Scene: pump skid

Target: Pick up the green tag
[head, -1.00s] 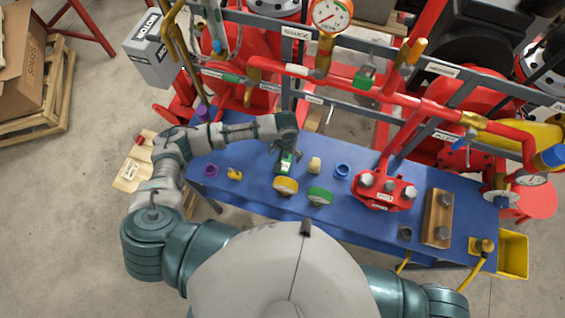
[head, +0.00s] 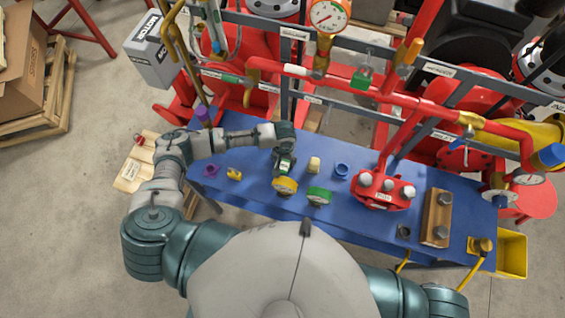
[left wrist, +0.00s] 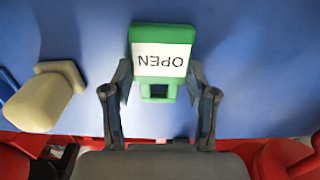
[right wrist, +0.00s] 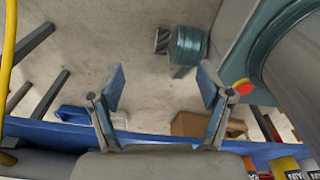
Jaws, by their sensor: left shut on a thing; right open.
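The green tag (left wrist: 163,35) carries a white label reading OPEN, upside down in the left wrist view. It sits between the two fingers of my left gripper (left wrist: 161,82), which is shut on its sides. In the head view my left gripper (head: 284,166) is over the blue bench (head: 330,215), and the tag is mostly hidden there. I cannot tell whether the tag still touches the bench. My right gripper (right wrist: 163,84) is open and empty over the floor in the right wrist view, and is not seen in the head view.
Red pipes (head: 405,100) run behind. A red block (head: 383,190) with bolts stands to the right.

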